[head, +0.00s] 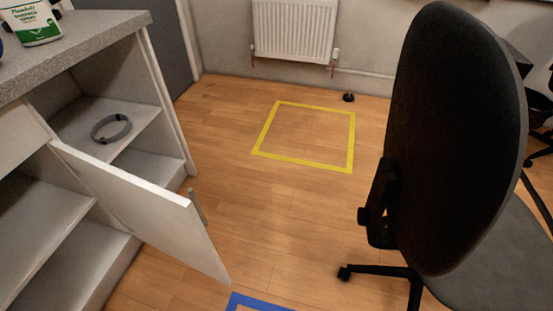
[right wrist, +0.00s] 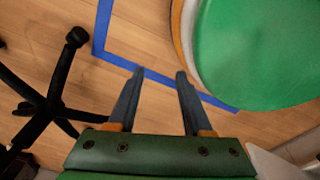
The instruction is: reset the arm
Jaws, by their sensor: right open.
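My right gripper (right wrist: 160,74) shows in the right wrist view. Its two dark fingers are apart with nothing between them, above the wooden floor near a blue tape line. The head view shows neither gripper and no part of my arms. My left gripper is not in view.
A cabinet (head: 160,85) at left has an open door (head: 140,205) jutting over the floor and a grey ring (head: 111,128) on a shelf. An office chair (head: 450,140) stands at right. Blue tape (right wrist: 101,28) and a yellow tape square (head: 353,143) mark the floor; the middle is clear.

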